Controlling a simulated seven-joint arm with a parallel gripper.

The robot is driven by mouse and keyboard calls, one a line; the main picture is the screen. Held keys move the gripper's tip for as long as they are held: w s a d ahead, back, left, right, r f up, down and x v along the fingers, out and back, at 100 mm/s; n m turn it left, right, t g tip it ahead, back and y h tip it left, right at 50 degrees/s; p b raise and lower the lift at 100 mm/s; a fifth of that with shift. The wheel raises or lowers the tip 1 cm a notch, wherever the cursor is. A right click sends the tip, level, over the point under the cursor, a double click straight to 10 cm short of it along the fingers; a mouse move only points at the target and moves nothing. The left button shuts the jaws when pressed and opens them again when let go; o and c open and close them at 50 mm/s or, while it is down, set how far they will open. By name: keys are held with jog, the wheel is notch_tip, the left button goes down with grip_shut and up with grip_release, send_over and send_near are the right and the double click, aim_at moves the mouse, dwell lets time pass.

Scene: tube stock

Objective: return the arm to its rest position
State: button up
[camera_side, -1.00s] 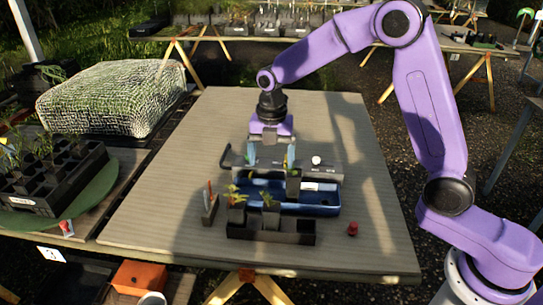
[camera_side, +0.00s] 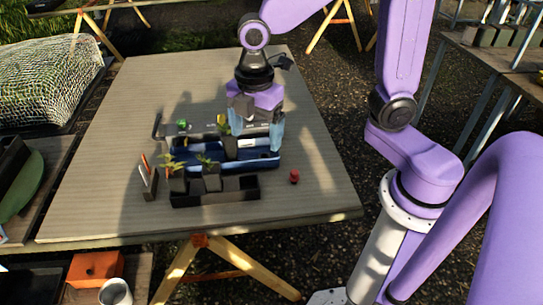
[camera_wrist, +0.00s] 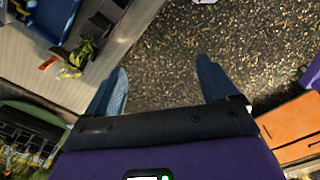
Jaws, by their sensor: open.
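My gripper (camera_side: 249,130) is open, with its blue fingers apart, in front of or above the right part of the blue tray (camera_side: 265,161) in the side view. Its height above the tray is hard to tell. Nothing is seen between the fingers. In the wrist view my gripper (camera_wrist: 163,72) has only gravel ground between its fingers, and the table edge lies to the left. A dark pot with a seedling (camera_side: 230,147) stands at the tray. My upper arm is cut off by the top of the side view.
A black planter (camera_side: 215,194) with seedlings at its left stands in front of the tray. A small upright holder (camera_side: 148,176) is left of it, and a red object (camera_side: 294,177) is to the right. An orange box (camera_side: 97,268) sits below. The table's left back is clear.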

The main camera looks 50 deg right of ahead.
jog(key=s+d+m, duration=0.3)
jog(key=s, duration=0.5)
jog(key=s+d+m, duration=0.3)
jog(key=s+d, duration=0.1)
jog(key=s, duration=0.4)
jog(key=shift+s+d+m, duration=0.15)
jog(key=shift+s+m, duration=0.05)
jog(key=shift+m, duration=0.2)
